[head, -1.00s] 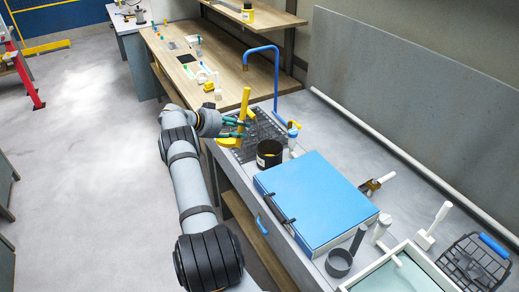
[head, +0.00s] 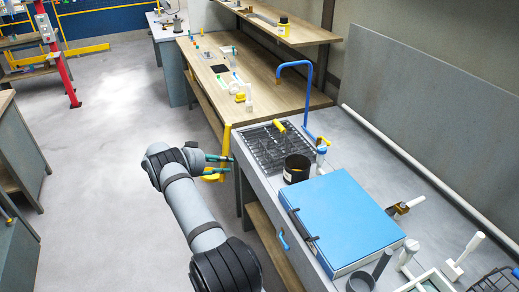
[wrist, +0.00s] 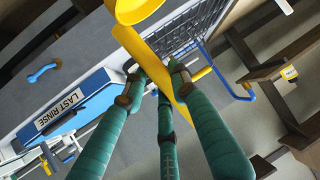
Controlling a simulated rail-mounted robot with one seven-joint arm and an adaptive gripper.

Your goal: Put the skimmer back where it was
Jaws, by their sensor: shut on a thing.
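The yellow skimmer (head: 226,141) is in my gripper (head: 218,158), upright in the head view with its wide yellow end (head: 211,176) low. In the wrist view my green fingers (wrist: 160,88) close around its flat yellow shaft (wrist: 151,58); its round end (wrist: 135,10) is cut off at the top edge. My gripper is out over the aisle side of the bench, left of the dark wire rack (head: 262,150).
The rack holds a yellow-handled item (head: 279,126) beneath the blue tap (head: 311,82). The wrist view shows a "LAST RINSE" label (wrist: 61,109). Floor left of the bench is clear.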

